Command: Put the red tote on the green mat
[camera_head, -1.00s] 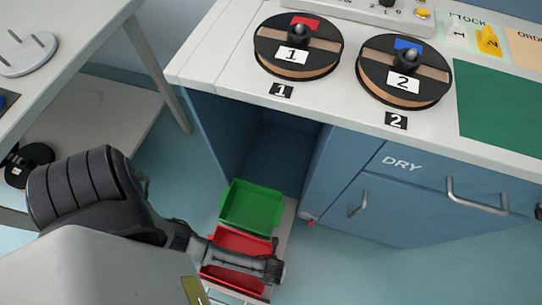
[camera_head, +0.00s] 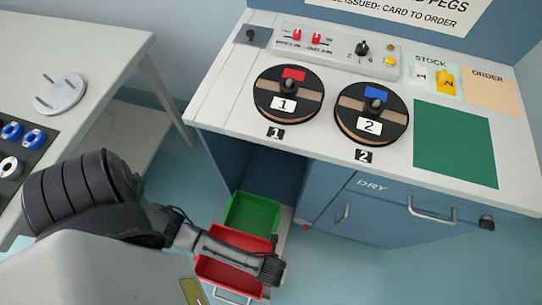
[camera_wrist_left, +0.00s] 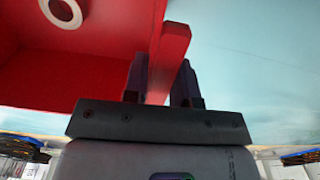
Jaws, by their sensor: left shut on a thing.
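The red tote (camera_head: 222,272) is low in front of the open bay under the counter, just nearer than a green tote. My left forearm crosses over it and hides part of it. In the left wrist view the red tote (camera_wrist_left: 85,85) fills the upper left, with a white ring (camera_wrist_left: 62,12) inside. My left gripper (camera_wrist_left: 165,75) is shut on the tote's red edge, one finger on each side. It also shows in the head view (camera_head: 272,270). The green mat (camera_head: 455,145) lies bare on the counter's right part. My right gripper is not in view.
The green tote (camera_head: 250,215) sits in the bay. Reel 1 (camera_head: 287,93) and reel 2 (camera_head: 371,113) stand on the counter left of the mat. A control box (camera_head: 337,45) and yellow tag (camera_head: 446,82) are behind. A side table (camera_head: 95,50) stands left.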

